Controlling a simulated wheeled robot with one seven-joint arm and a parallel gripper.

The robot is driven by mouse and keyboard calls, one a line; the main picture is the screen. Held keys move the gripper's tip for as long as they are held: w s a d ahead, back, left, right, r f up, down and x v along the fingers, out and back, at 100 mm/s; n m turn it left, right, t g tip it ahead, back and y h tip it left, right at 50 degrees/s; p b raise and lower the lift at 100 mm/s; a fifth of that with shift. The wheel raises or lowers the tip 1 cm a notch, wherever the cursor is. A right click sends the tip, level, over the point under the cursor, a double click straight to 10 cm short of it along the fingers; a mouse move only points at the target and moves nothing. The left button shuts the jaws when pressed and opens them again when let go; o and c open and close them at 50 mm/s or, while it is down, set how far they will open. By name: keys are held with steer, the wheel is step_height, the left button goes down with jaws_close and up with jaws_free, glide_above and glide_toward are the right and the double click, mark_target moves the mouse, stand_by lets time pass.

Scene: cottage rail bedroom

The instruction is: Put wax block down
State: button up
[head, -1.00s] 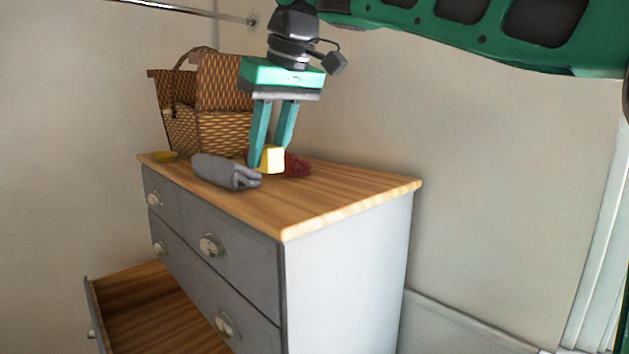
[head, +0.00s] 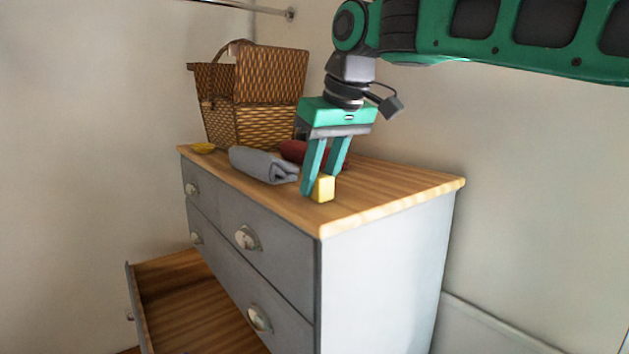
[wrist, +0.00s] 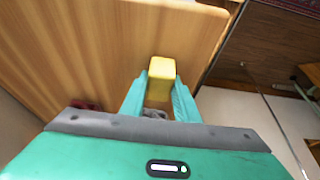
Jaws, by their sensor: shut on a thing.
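The yellow wax block (head: 323,188) is between the fingertips of my gripper (head: 318,186), over the near front part of the dresser top (head: 385,182). My gripper is shut on it and points down. In the wrist view the block (wrist: 161,70) sits upright between the two teal fingertips (wrist: 160,88), close to the dresser's edge. The block is at or just above the wood; I cannot tell whether it touches.
A rolled grey cloth (head: 262,164) and a dark red item (head: 296,151) lie left of my gripper. A lower drawer (head: 190,300) is open. The dresser top's right side is clear.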

steer(key=o, duration=0.9)
steer(key=shift+o, duration=0.2)
steer(key=v, duration=1.2)
steer(key=shift+w+r, duration=0.15)
steer(key=shift+w, duration=0.1)
